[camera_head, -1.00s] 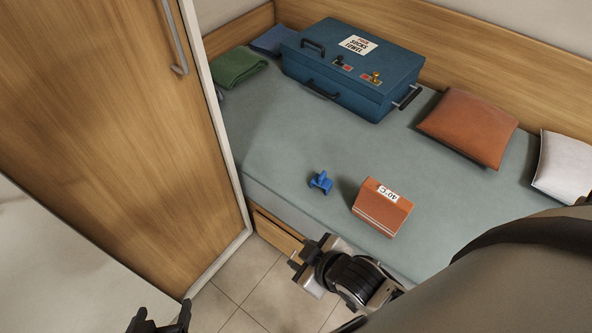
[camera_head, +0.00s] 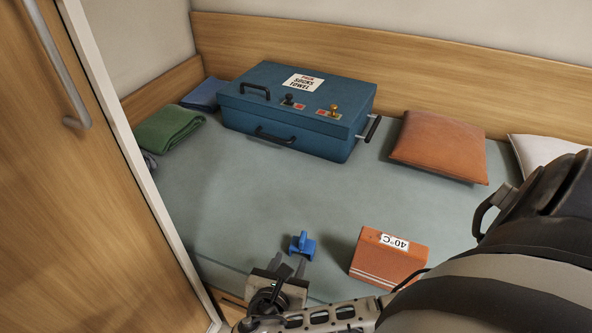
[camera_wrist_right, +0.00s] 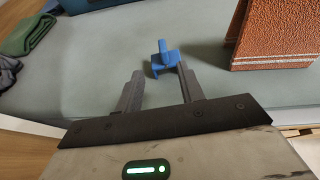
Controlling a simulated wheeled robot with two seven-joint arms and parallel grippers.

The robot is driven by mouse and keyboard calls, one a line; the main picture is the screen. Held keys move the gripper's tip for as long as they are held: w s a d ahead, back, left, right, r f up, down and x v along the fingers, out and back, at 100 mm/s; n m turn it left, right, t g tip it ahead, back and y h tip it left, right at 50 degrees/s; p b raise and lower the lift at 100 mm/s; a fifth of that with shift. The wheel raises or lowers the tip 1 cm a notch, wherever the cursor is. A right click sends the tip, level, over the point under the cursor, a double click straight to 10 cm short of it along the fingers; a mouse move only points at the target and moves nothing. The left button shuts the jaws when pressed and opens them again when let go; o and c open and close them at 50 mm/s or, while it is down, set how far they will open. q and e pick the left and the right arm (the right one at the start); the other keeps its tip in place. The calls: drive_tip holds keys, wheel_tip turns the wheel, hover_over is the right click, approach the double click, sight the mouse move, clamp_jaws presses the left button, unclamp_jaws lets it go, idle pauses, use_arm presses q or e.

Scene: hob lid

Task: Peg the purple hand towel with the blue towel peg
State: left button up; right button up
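The blue towel peg (camera_head: 303,243) stands on the grey-green bed cover near its front edge. It also shows in the right wrist view (camera_wrist_right: 165,57). My right gripper (camera_head: 290,263) is open at the bed's front edge, its fingertips pointing at the peg. In the right wrist view, the fingers (camera_wrist_right: 159,80) are apart and empty, with the peg just past the tips, closer to the right-hand finger. I cannot tell whether a finger touches it. No towel is clearly purple; a small greyish cloth (camera_head: 149,161) shows partly behind the door frame. My left gripper is out of view.
An orange box marked 40°C (camera_head: 388,260) stands right of the peg. A blue case (camera_head: 296,112) lies farther back, with green (camera_head: 168,128) and blue (camera_head: 204,94) folded cloths to its left. An orange cushion (camera_head: 441,147) lies right. The middle bed is clear.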

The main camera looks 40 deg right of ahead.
sight(304, 234)
drive_tip(key=b+x, duration=0.1)
drive_tip(key=x, duration=0.7)
drive_tip(key=shift+s+f+b, duration=0.1)
drive_tip(key=shift+b, duration=0.2)
drive_tip(key=b+x, duration=0.1)
drive_tip(key=x, duration=0.3)
drive_tip(key=shift+s+d+f, duration=0.1)
drive_tip(key=shift+d, duration=0.15)
drive_tip(key=shift+w+d+f+b, duration=0.1)
drive_tip(key=shift+w+d+b, duration=0.1)
drive_tip(key=shift+b, duration=0.1)
drive_tip(key=shift+d, duration=0.1)
clamp_jaws()
